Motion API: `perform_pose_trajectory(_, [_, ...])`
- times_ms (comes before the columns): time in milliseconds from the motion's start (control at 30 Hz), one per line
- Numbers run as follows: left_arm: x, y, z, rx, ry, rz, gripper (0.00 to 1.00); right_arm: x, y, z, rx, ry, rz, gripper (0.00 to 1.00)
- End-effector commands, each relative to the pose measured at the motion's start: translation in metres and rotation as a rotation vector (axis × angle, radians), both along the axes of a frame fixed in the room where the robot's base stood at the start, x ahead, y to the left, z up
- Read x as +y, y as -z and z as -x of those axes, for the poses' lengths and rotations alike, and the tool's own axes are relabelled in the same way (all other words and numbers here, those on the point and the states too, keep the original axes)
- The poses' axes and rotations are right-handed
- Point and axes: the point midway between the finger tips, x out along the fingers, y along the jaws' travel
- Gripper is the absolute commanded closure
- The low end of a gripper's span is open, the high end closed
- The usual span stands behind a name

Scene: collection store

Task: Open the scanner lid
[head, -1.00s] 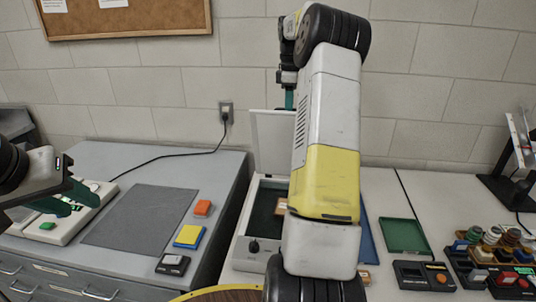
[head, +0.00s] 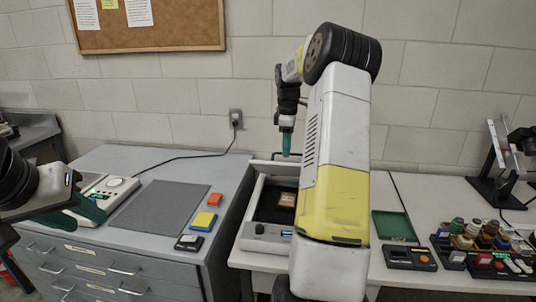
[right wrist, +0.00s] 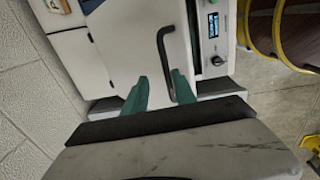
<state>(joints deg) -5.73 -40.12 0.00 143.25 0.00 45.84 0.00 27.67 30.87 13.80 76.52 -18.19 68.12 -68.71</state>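The scanner (head: 246,228) is a white box on the right-hand bench, with a dark bed and a knob and small display along its front. Its white lid (head: 268,169) is raised off the bed and shows as a short strip at the back in the head view. In the right wrist view the lid (right wrist: 130,45) is a broad white panel with a black bar handle (right wrist: 164,58). My right gripper (head: 286,152) is at the lid's edge; its teal fingers (right wrist: 158,92) stand apart beside the handle's lower end. My left gripper (head: 82,210) is at the far left, apparently open and empty.
A small brown-framed item (head: 286,200) lies on the scanner bed. A grey mat (head: 165,211), coloured blocks and a white device lie on the left bench. A green tray (head: 394,225) and stamp racks stand to the right. My right arm hides part of the scanner.

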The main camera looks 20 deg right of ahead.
Motion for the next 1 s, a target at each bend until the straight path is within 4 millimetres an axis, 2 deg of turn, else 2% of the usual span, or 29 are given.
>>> perform_pose_trajectory(200, [0.0, 0.0, 0.0, 0.0, 0.0, 0.0, 0.64, 0.003, 0.007, 0.0, -0.001, 0.001, 0.0, 0.69])
perform_pose_trajectory(533, [0.0, 0.0, 0.0, 0.0, 0.0, 0.0, 0.64, 0.003, 0.007, 0.0, -0.001, 0.001, 0.0, 0.69])
perform_pose_trajectory(1000, [0.0, 0.0, 0.0, 0.0, 0.0, 0.0, 0.64, -0.004, -0.021, -0.011, -0.002, 0.001, 0.0, 0.69])
